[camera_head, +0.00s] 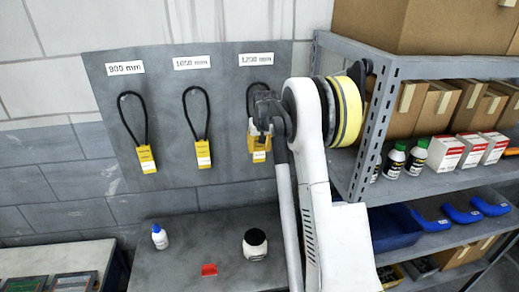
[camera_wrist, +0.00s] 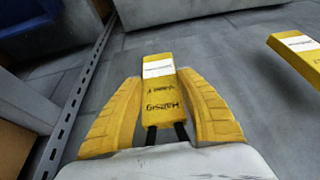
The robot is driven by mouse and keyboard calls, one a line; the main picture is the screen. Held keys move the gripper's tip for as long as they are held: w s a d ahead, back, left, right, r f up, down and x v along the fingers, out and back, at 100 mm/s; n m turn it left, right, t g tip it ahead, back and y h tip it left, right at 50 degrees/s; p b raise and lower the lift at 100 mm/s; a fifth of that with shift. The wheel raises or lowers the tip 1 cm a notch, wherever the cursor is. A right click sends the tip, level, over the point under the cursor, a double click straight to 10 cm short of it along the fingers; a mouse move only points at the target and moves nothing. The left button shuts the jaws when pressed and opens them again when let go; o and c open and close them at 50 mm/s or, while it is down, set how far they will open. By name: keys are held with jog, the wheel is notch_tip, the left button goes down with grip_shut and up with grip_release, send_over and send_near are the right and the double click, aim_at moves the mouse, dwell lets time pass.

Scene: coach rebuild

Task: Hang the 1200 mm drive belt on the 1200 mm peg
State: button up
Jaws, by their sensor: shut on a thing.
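My gripper (camera_head: 262,128) is in front of the grey board, below the 1200 mm label (camera_head: 256,59). In the wrist view its yellow fingers (camera_wrist: 162,82) are shut on the yellow sleeve (camera_wrist: 161,93) of a black drive belt (camera_head: 251,94). The belt's dark loop rises above my gripper toward the label. The 1200 mm peg is hidden, and I cannot tell whether the loop is around it. The sleeve's lower end and white tag show below my gripper in the head view.
Belts hang under the 900 mm label (camera_head: 125,68) and the middle label (camera_head: 192,62), left of my gripper. A metal shelf (camera_head: 378,110) with boxes and bottles stands close on the right. Below are a grey bench (camera_head: 185,262), two bottles and a red item (camera_head: 209,270).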

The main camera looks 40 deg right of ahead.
dwell(0.4)
jog(key=o, duration=1.3)
jog(key=v, duration=1.2)
